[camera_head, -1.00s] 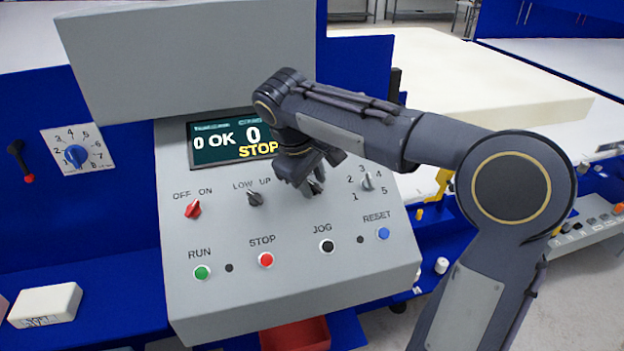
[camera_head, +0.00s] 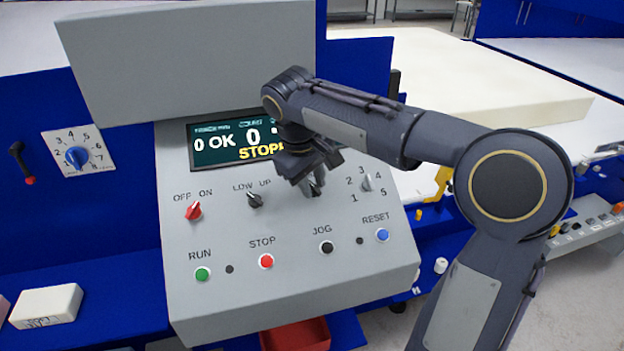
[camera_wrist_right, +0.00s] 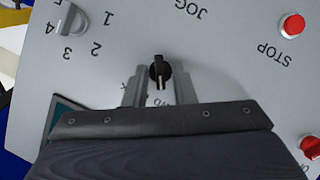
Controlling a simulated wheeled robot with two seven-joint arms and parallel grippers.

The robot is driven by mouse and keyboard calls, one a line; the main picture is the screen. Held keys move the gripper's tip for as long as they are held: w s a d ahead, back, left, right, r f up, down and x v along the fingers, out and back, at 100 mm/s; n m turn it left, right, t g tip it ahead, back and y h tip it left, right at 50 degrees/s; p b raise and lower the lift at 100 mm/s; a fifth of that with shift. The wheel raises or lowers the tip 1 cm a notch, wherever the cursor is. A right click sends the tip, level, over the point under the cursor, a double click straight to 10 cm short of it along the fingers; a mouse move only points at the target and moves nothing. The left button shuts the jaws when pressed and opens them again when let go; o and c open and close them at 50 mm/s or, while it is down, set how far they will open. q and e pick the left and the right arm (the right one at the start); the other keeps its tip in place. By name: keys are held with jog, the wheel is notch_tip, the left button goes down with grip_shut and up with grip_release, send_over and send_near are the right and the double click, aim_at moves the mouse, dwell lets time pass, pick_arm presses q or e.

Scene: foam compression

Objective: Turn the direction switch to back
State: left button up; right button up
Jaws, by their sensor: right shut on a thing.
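The direction switch is a small black knob on the sloped grey control panel (camera_head: 300,290), between the LOW/UP switch and the numbered dial. It shows in the right wrist view (camera_wrist_right: 159,68) between my two fingertips, and its pale pointer mark faces the gripper body. Its labels are mostly covered; only parts of letters show beside the fingers. My right gripper (camera_head: 312,182) reaches down over the switch and is shut on it; the two fingers also show in the right wrist view (camera_wrist_right: 159,85). My left gripper is not in view.
Close around are the black LOW/UP switch (camera_head: 255,199), the grey numbered dial (camera_head: 367,183) and the display (camera_head: 230,140) reading STOP. Lower are the green RUN (camera_head: 203,273), red STOP (camera_head: 266,261), black JOG (camera_head: 326,247) and blue RESET (camera_head: 382,235) buttons. The red OFF/ON switch (camera_head: 194,211) is left.

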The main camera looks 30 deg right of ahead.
jog(key=m, duration=0.1)
jog(key=m+y, duration=0.1)
jog(key=m, duration=0.1)
jog(key=shift+d+y+p, duration=0.2)
jog(key=shift+y+p, duration=0.1)
jog(key=shift+p, duration=0.05)
jog(key=m+y, duration=0.1)
jog(key=m, duration=0.2)
jog(key=shift+d, duration=0.15)
jog(key=m+y, duration=0.1)
jog(key=m, duration=0.2)
jog(key=m+t+y, duration=0.1)
jog(key=m, duration=0.2)
jog(key=shift+s+d+t+y+b, duration=0.15)
jog(key=shift+d+t+y+b, duration=0.05)
jog(key=shift+t+y+b, duration=0.15)
jog(key=shift+m, duration=0.3)
jog(key=o, duration=0.7)
jog(key=shift+c, duration=0.2)
jog(key=v, duration=0.7)
jog(key=shift+s+r, duration=0.2)
jog(key=shift+r, duration=0.15)
jog(key=shift+d, duration=0.1)
